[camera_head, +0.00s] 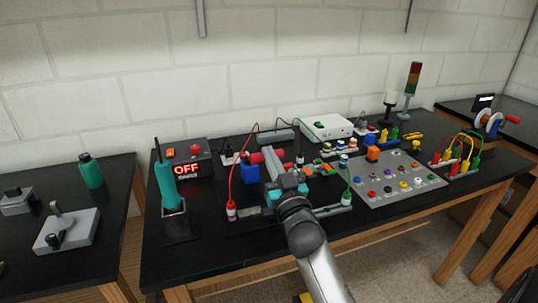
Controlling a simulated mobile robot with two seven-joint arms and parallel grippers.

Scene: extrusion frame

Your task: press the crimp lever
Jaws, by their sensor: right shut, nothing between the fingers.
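A grey lever arm (272,164) with a red grip (257,158) stands at the middle of the central bench; I take it to be the crimp lever. My right gripper (284,187), with teal parts, is shut and empty. It comes in from the bottom and overlaps the lower part of the lever in the head view. I cannot tell whether it touches the lever. The gripper and arm hide the base of the lever. My left gripper is not in view.
A soldering station reading OFF (188,170) and a teal-handled tool in a stand (167,186) are left of the lever. A blue block (250,173) and red lead (232,208) sit close by. A grey button panel (398,190) is at the right.

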